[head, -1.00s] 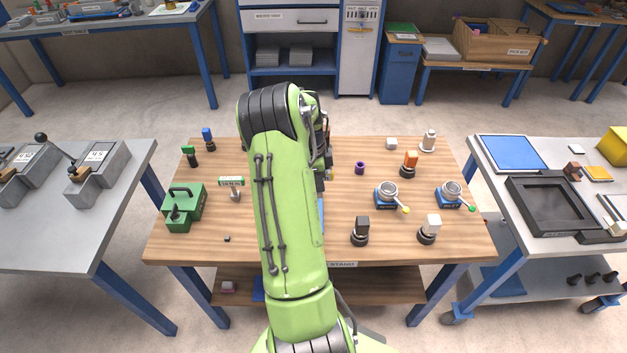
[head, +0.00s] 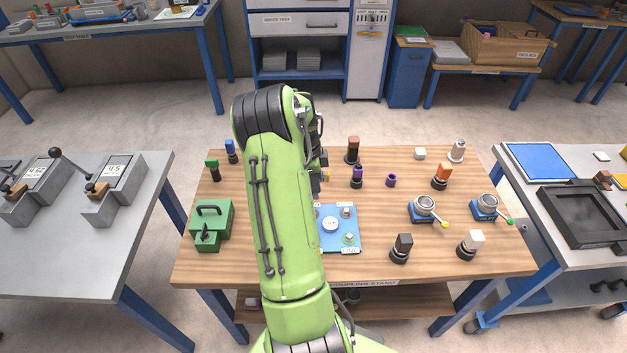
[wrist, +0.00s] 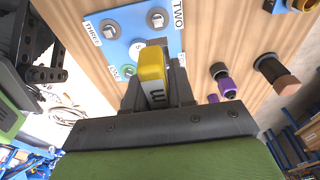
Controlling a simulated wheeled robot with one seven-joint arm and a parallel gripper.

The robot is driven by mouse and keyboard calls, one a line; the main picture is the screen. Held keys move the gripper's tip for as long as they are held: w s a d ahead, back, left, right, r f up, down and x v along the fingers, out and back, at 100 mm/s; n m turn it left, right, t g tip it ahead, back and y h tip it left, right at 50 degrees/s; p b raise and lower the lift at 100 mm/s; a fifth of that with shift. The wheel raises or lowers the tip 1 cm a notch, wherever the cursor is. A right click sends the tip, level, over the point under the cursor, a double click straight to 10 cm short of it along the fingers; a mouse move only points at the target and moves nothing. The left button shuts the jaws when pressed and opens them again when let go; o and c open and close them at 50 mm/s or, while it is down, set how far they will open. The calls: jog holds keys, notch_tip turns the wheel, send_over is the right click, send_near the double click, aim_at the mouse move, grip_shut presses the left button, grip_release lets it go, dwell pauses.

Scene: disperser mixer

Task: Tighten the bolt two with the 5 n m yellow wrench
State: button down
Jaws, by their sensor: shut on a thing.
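My gripper (wrist: 157,98) is shut on the yellow wrench (wrist: 152,66), seen end-on in the wrist view. The blue plate (wrist: 128,20) lies beyond it, with bolts around a round centre piece. Bolt two (wrist: 155,18) sits beside the label TWO, above the wrench in that view and apart from it. Another bolt (wrist: 108,32) is by the label THREE, and one with a green ring (wrist: 127,71) is lower left. The wrench hides part of the plate. In the head view the plate (head: 352,222) shows right of my arm, which hides its left part and most of the gripper.
On the wooden table (head: 290,268), a green toolbox-like block (head: 212,226) stands left. Dark-based pieces with purple (head: 357,176), brown (head: 352,148) and black (head: 402,247) tops stand right of my arm. Two small vises or cups (head: 424,208) are farther right. Bare wood lies between them.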

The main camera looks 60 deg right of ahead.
jog(key=shift+w+f+b, duration=0.35)
jog(key=shift+f, duration=0.1)
notch_tip(320, 180, down, 5)
jog(key=b, duration=0.4)
jog(key=shift+s, duration=0.1)
jog(key=shift+f+b, duration=0.15)
jog(key=shift+b, duration=0.2)
dwell(1.1)
jog(key=shift+f, duration=0.3)
jog(key=shift+f+b, duration=0.75)
jog(key=shift+b, duration=0.1)
jog(key=c, duration=0.9)
grip_release()
jog(key=r+p, duration=0.1)
jog(key=r, duration=0.4)
jog(key=w+r+p, duration=0.1)
jog(key=r, duration=0.4)
jog(key=w+a+r+p, duration=0.1)
jog(key=r, duration=0.4)
jog(key=shift+r, duration=0.25)
